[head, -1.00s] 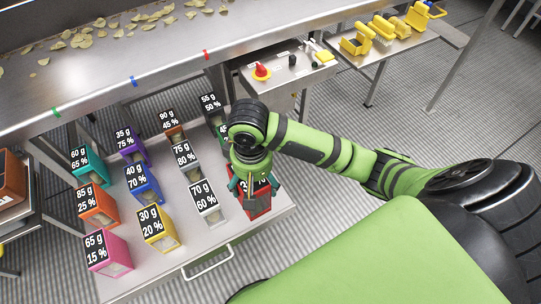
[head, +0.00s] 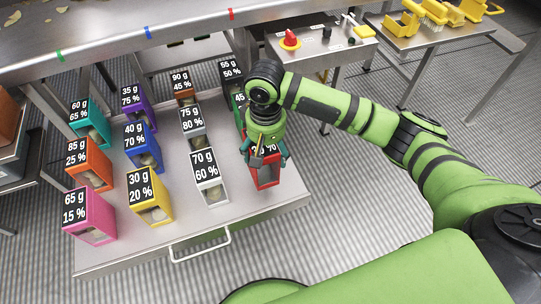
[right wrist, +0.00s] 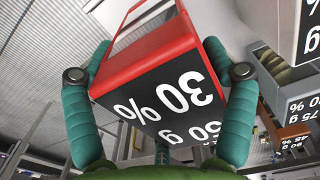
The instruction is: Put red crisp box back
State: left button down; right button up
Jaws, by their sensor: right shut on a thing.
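The red crisp box (head: 266,172) is at the front right of the drawer tray (head: 250,204) in the head view, beside the white 70 g box. My right gripper (head: 265,155) is over its top from above, with a finger on each side. In the right wrist view the red box (right wrist: 160,70) sits between the two green fingers, its black label reading 30 % and 50 g. The gripper is shut on it. The arm hides part of the box top, and I cannot tell whether its base touches the tray. My left gripper is not in view.
The white 70 g box (head: 208,178) stands just left of the red box. Several coloured boxes fill the tray to the left, and a dark green box (head: 240,105) stands behind. The tray's front right corner is bare. A control panel with a red knob (head: 290,40) is behind.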

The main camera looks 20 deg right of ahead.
jog(key=w+d+f, duration=0.2)
jog(key=shift+w, duration=0.4)
notch_tip(320, 180, down, 4)
jog(key=shift+f+b, duration=0.1)
jog(key=shift+b, duration=0.2)
jog(key=o, duration=1.1)
jog(key=shift+f, duration=0.1)
jog(key=shift+o, duration=0.2)
notch_tip(320, 180, up, 12)
jog(key=p, duration=0.1)
jog(key=shift+r, duration=0.2)
